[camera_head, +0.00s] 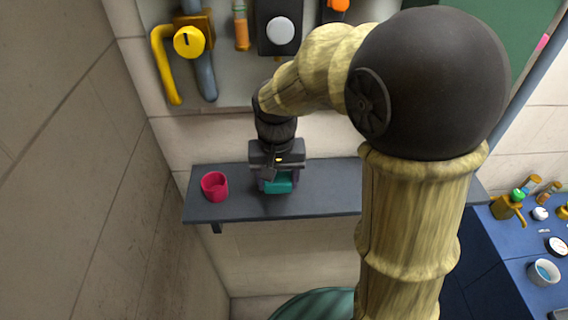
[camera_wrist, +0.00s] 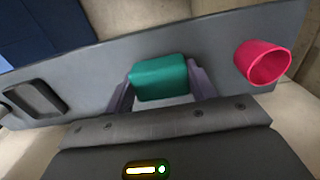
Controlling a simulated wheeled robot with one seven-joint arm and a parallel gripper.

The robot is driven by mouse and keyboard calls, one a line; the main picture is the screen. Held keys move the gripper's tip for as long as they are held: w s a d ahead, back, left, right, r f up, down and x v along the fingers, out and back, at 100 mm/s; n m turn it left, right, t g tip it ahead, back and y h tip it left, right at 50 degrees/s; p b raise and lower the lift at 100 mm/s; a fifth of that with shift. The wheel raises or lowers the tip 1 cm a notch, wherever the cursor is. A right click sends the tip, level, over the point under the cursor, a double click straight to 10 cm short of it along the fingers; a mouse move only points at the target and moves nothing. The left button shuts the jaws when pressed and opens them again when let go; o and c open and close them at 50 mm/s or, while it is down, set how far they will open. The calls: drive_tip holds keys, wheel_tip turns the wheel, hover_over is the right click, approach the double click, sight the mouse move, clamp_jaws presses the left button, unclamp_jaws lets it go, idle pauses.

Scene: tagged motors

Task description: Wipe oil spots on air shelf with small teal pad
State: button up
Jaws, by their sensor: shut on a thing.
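The small teal pad (camera_head: 278,187) is in my gripper (camera_head: 277,184), over the dark grey wall shelf (camera_head: 325,195), to the right of a red cup. In the wrist view the teal pad (camera_wrist: 160,78) sits between the two grey fingers of my gripper (camera_wrist: 160,85), which are shut on it. The shelf (camera_wrist: 215,45) spans the wrist view behind the pad. I cannot tell whether the pad touches the shelf. No oil spots show clearly; the pad, gripper and arm hide part of the shelf.
The red cup (camera_head: 215,186) stands near the shelf's left end; it also shows in the wrist view (camera_wrist: 264,61). A dark rectangular recess or tray (camera_wrist: 36,98) lies at the left there. A yellow-handled valve (camera_head: 188,41) is on the wall above. A blue bench (camera_head: 510,235) with small parts is at right.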

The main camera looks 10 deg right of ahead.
drive_tip(key=shift+r+p, duration=0.75)
drive_tip(key=shift+r, duration=0.4)
drive_tip(key=shift+d, duration=0.1)
